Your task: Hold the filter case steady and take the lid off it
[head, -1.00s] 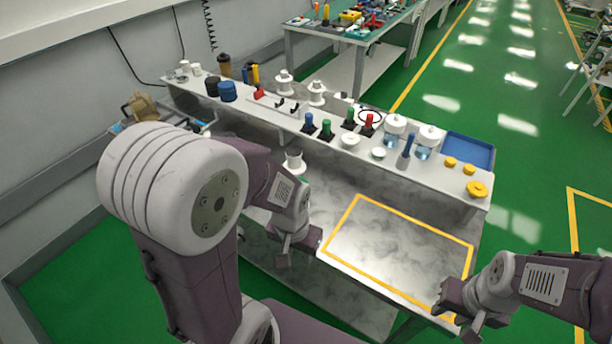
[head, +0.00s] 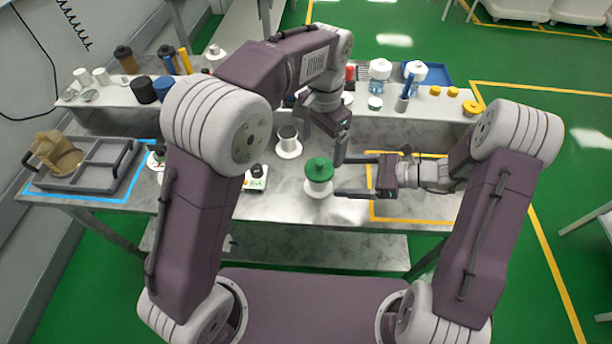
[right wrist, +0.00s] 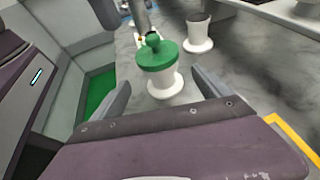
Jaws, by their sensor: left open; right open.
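The filter case (head: 318,188) is a white, flanged body standing upright on the grey marbled worktop, with a green knobbed lid (head: 319,168) on top. My right gripper (head: 341,176) is open, level and pointing left at the case, its two fingers apart. In the right wrist view the case's white body (right wrist: 165,87) stands just ahead, between the lines of the fingers, with the green lid (right wrist: 158,56) on it. I cannot tell whether either finger touches it. My left gripper (head: 324,138) is open and empty, pointing down above and behind the lid. Part of its jaw is hidden.
A white spool-like holder with a dark top (head: 288,142) stands behind the case. A small scale-like device (head: 256,178) is to its left. A grey tray (head: 88,170) with a brown bag is far left. A raised shelf (head: 440,105) with bottles runs behind.

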